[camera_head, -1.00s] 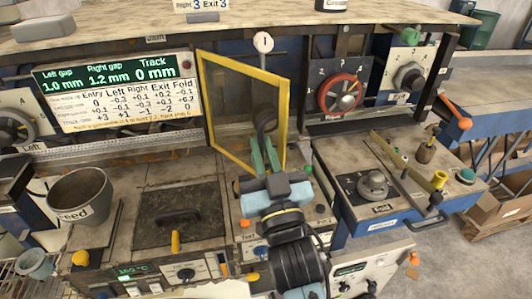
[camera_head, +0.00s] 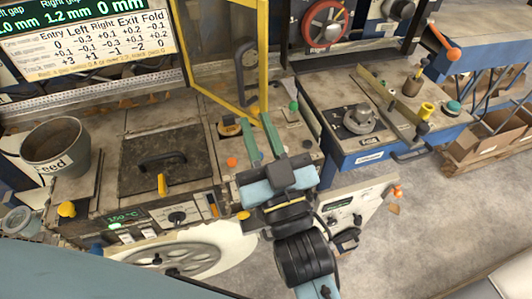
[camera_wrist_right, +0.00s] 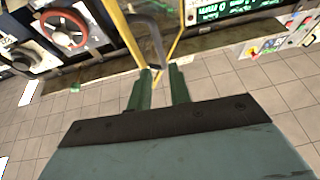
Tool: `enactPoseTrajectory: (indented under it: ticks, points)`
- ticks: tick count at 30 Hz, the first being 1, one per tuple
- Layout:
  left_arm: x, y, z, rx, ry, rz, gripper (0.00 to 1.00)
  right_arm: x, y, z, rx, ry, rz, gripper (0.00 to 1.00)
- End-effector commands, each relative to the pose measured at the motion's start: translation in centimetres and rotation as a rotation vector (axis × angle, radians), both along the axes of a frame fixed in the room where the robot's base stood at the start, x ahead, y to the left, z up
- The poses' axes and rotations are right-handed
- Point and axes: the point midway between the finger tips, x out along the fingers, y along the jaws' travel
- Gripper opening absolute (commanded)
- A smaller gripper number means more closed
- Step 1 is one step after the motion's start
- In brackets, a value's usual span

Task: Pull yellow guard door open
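The yellow guard door (camera_head: 192,82) is a yellow frame with a clear pane, standing angled out from the machine, its right side nearer me. A dark curved handle (camera_head: 240,62) is on it; in the right wrist view the handle (camera_wrist_right: 152,28) reaches down toward the fingertips. My right gripper (camera_head: 257,122) has two green fingers apart, with nothing held between them. Its tips are just below the handle and near the door's lower right corner. In the right wrist view the gripper (camera_wrist_right: 160,74) is also open. My left gripper is not in view.
Below the door are a dark hatch (camera_head: 150,177) with a handle and a control panel (camera_head: 175,215). A grey feed bucket (camera_head: 72,166) stands left. A red handwheel (camera_head: 325,40) is behind right, and a bench (camera_head: 330,92) with a knob is right. Floor is open at front right.

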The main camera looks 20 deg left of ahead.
Motion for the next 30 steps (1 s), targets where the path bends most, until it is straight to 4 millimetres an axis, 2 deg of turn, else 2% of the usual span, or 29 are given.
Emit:
enactPoseTrajectory:
  ticks: [3,7,17,20,22,23,26,29,30]
  points:
    - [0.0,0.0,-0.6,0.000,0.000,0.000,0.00,-1.6,-1.1,-1.0,0.001,0.002,0.002,0.20]
    - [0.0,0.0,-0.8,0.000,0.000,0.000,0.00,-2.6,-1.9,-1.4,0.000,0.000,0.001,0.20]
    - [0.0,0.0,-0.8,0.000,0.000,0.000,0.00,-3.0,-2.2,-1.5,0.001,-0.002,0.002,0.20]
    - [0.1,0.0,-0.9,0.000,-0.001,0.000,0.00,-2.9,-2.2,-1.7,-0.003,0.003,0.001,0.10]
    - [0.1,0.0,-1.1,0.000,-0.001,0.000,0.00,-2.6,-2.1,-3.2,-0.022,0.027,-0.002,0.01]
    - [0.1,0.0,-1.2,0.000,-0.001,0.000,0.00,-2.3,-2.1,-4.4,-0.038,0.047,-0.004,0.00]
    - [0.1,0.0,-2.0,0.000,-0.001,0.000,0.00,-1.0,-2.3,-11.2,-0.122,0.160,-0.018,0.00]
    - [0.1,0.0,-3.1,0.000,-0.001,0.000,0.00,0.1,-3.9,-22.0,-0.252,0.342,-0.046,0.00]
    - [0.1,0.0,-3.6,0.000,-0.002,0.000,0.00,0.1,-5.1,-26.8,-0.306,0.427,-0.060,0.00]
